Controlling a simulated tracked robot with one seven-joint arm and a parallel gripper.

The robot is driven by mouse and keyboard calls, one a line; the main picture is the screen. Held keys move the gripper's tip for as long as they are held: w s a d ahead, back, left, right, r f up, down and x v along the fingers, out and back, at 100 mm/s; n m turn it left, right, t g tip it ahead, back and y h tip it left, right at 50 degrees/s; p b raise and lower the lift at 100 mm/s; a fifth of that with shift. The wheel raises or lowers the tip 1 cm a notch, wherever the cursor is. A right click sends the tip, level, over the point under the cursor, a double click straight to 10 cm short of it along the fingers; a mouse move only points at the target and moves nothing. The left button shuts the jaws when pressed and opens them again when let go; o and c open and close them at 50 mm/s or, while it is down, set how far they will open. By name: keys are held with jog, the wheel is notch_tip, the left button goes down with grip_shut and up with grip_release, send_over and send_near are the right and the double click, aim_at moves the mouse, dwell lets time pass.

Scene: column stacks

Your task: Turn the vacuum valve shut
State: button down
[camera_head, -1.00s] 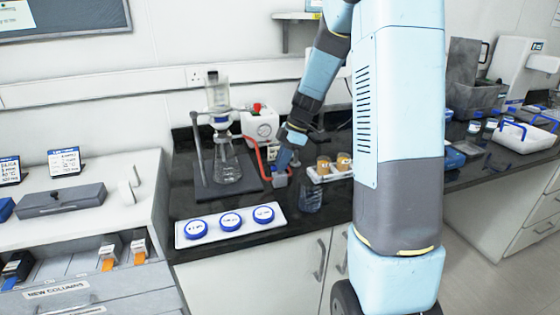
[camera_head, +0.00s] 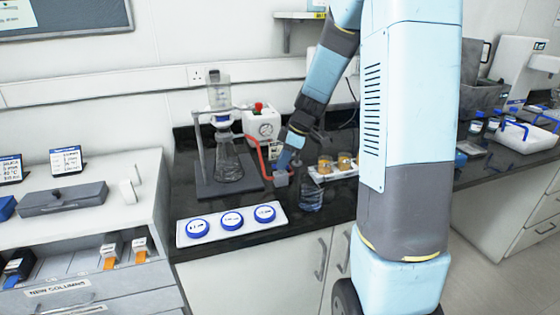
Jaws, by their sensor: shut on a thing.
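The vacuum valve is a small grey block (camera_head: 281,180) on the bench, at the end of a red hose (camera_head: 256,152). The hose runs near a white vacuum pump (camera_head: 254,118) with a round gauge and a red top. My gripper (camera_head: 286,168) reaches down from above and is shut on the top of the valve. The fingers and arm hide the handle, so its angle cannot be told. A filter flask (camera_head: 228,166) with a glass funnel stands on a dark stand base left of the valve.
A clear beaker (camera_head: 311,196) stands close, right of the valve. A white tray with amber jars (camera_head: 336,164) is behind it. A white tray with blue-rimmed discs (camera_head: 232,225) lies in front. Dark bench is free between the valve and that front tray.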

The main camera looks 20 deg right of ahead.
jog(key=m, duration=0.2)
jog(key=m+t+h, duration=0.1)
jog(key=m, duration=0.1)
jog(key=m+t, duration=0.1)
jog(key=m, duration=0.2)
jog(key=shift+s+h, duration=0.25)
jog(key=shift+h, duration=0.15)
jog(key=shift+s+a+m+t+h, duration=0.15)
jog(key=shift+m+h, duration=0.2)
jog(key=shift+m, duration=0.7)
jog(key=shift+w+a+m+t+h, duration=0.1)
jog(key=shift+m+h, duration=0.3)
jog(key=shift+m, duration=0.6)
jog(key=shift+s+a+m+t+h, duration=0.15)
jog(key=shift+m+h, duration=0.2)
jog(key=shift+m, duration=0.7)
jog(key=shift+w+d+f+m, duration=0.1)
jog(key=shift+m, duration=0.3)
jog(key=c, duration=1.2)
grip_release()
jog(key=shift+o, duration=0.2)
jog(key=shift+r, duration=0.4)
jog(key=v, duration=1.3)
jog(key=shift+a, duration=0.2)
